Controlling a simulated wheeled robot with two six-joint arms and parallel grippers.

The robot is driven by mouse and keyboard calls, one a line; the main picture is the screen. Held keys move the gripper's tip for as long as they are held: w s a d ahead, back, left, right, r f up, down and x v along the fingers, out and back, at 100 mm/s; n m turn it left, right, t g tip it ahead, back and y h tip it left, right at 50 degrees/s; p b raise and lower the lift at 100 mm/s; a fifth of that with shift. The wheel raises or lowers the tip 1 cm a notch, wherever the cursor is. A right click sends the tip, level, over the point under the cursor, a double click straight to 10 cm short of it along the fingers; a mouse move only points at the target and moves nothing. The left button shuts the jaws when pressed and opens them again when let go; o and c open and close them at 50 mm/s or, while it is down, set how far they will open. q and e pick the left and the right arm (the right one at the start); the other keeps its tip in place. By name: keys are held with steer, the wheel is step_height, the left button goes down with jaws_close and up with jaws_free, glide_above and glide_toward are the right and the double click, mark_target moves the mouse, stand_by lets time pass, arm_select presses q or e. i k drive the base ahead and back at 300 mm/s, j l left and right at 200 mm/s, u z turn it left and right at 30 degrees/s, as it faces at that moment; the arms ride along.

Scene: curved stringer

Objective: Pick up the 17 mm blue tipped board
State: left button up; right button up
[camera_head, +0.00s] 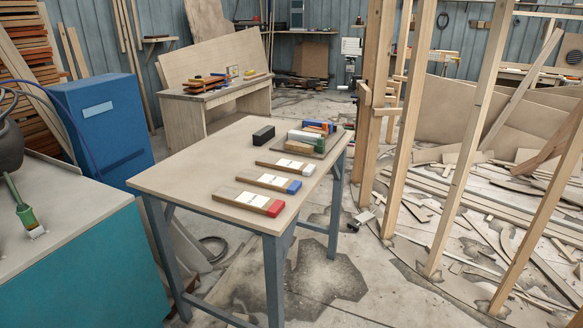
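The blue tipped board (266,181) lies flat on the workbench (190,174), a grey-brown strip with a white label and a blue right end. It is the middle one of three similar boards in a row. The red tipped board (247,201) lies nearer, and a white-ended board (284,165) lies farther back. Visible gaps separate the three. The label's writing is too small to read, so the 17 mm size cannot be confirmed. Neither of my grippers is in view.
Behind the boards stand a black block (263,134) and a dark tray (334,142) with colored items. The bench's left half is clear. Wooden posts (375,100) rise to the right. A teal cabinet (95,270) and a blue cabinet (105,125) stand left.

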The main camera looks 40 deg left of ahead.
mark_target(290, 187)
steer(key=i+u, duration=0.2)
steer(key=i, duration=0.2)
steer(key=i+l+u, duration=0.25)
steer(key=i, duration=0.2)
steer(key=i+l+u, duration=0.2)
steer(key=i, duration=0.2)
steer(key=i+l+u, duration=0.2)
steer(key=i, duration=0.2)
